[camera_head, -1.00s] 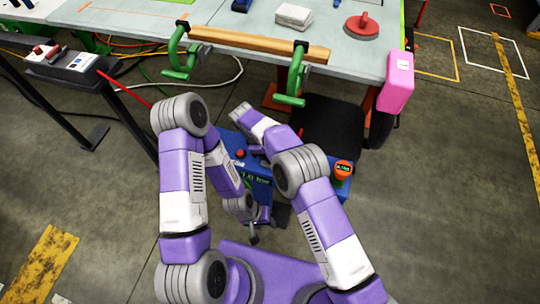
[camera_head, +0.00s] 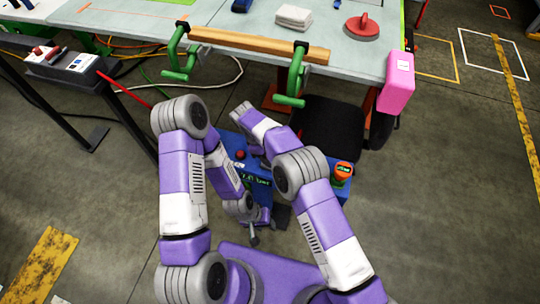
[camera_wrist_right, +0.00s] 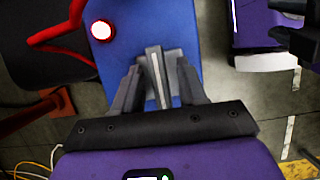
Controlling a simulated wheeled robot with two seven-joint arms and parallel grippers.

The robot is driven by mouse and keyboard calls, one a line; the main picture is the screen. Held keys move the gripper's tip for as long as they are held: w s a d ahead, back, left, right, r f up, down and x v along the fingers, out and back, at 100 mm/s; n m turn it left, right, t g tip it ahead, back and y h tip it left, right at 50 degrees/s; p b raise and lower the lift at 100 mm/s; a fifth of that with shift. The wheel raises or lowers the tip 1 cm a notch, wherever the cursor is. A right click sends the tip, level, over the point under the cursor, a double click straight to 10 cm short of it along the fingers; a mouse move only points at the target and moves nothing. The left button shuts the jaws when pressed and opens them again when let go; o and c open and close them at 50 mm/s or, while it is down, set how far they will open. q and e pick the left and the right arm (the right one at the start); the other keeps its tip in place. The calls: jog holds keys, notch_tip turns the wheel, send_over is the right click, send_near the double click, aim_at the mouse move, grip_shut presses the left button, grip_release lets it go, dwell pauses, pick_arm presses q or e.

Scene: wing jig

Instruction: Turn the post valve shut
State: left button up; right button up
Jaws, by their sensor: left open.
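The blue post (camera_head: 232,142) stands among my arms, partly hidden by them. In the right wrist view its blue face (camera_wrist_right: 187,15) carries a grey valve lever (camera_wrist_right: 154,65). My right gripper (camera_wrist_right: 158,72) has its fingers on either side of this lever, with a gap showing at the tips; I cannot tell whether they touch it lower down. In the head view the right fingers and the lever are hidden. My left gripper (camera_head: 253,236) is open and empty, low in front of the post.
A red button (camera_head: 240,154) and an orange knob (camera_head: 343,169) sit on the post. Behind is the table (camera_head: 343,62) with green clamps (camera_head: 296,75) on a wooden bar (camera_head: 255,42). A pink box (camera_head: 397,82) is at its corner.

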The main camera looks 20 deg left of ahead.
jog(key=p+v, duration=0.2)
jog(key=v, duration=0.5)
jog(key=shift+a+r, duration=0.15)
jog(key=shift+r, duration=0.1)
dwell(0.4)
